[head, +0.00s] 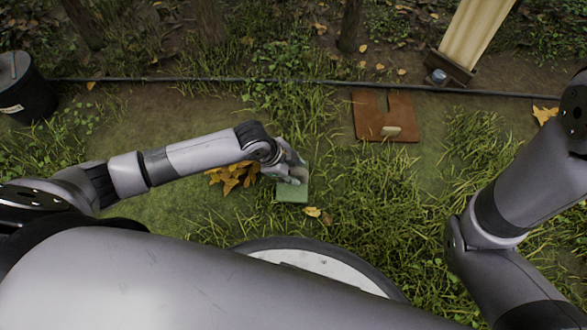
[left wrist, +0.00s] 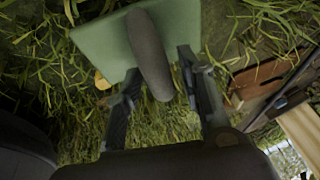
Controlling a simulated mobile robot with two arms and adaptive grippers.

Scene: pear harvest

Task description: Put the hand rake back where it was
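My left gripper (head: 296,168) is low over a green square pad (head: 292,195) on the grass. In the left wrist view its fingers (left wrist: 160,66) are apart, one on each side of a smooth grey-brown elongated thing (left wrist: 148,50). Narrow gaps show between this thing and the fingers. It lies over the green pad (left wrist: 97,48); I cannot tell what it is. No hand rake can be made out for certain in either view. My right arm comes in at the right of the head view, but its gripper is out of frame.
A rust-brown notched board (head: 370,112) with a small pale block (head: 391,131) lies to the right. Yellow leaves (head: 232,175) lie left of the pad.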

